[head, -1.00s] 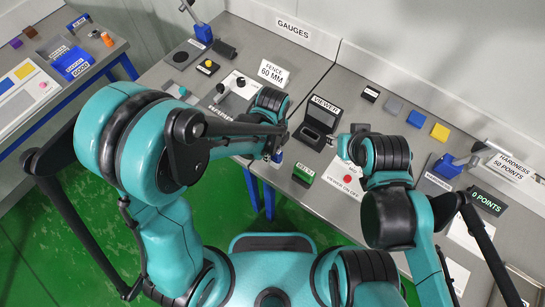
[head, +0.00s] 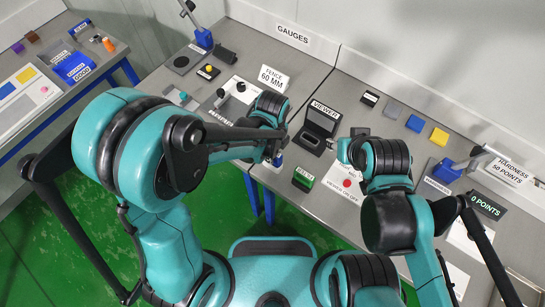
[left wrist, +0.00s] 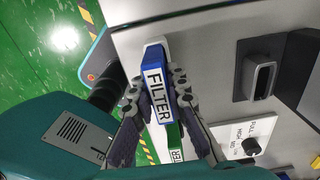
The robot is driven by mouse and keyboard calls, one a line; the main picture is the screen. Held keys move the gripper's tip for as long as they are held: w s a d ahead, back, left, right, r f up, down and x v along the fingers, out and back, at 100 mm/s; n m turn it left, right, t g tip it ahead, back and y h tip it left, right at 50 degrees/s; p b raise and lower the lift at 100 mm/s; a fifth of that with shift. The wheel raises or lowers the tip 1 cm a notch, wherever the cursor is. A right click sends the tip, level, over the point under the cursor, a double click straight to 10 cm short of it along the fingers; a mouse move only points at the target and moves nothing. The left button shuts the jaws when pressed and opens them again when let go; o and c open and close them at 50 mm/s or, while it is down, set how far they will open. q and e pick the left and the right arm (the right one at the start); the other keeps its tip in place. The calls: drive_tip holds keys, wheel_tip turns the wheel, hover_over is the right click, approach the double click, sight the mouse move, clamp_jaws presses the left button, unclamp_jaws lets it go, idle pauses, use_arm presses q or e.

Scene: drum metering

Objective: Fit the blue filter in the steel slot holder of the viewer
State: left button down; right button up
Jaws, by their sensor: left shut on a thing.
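The blue filter (left wrist: 156,82), with a white FILTER label, is in my left gripper (left wrist: 157,92), which is shut on it in the left wrist view. In the head view my left gripper (head: 274,150) is left of the viewer (head: 321,120), with a bit of blue filter (head: 277,160) showing below it. The slot holder (head: 309,139) is at the viewer's front; in the left wrist view it is a grey block with a dark opening (left wrist: 262,80), apart from the filter. My right gripper (head: 344,151) is right of the viewer; its fingertips are too small to read.
A green filter (head: 303,178) stands near the table's front edge; it also shows beyond the blue one in the left wrist view (left wrist: 176,142). A white plate with a red button (head: 346,183) lies right of it. Grey, blue and yellow blocks (head: 415,123) sit behind.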

use_arm(q)
drive_tip(key=shift+r+p, duration=1.3)
drive_tip(key=shift+r, duration=0.65)
use_arm(e)
drive_tip(key=shift+r, duration=1.45)
use_arm(q)
drive_tip(key=shift+r, duration=0.2)
use_arm(e)
drive_tip(key=shift+r, duration=0.1)
use_arm(q)
drive_tip(key=shift+r+p, duration=1.55)
drive_tip(key=shift+r, duration=0.45)
use_arm(e)
wheel_tip(320, 180, up, 3)
drive_tip(key=shift+f, duration=0.1)
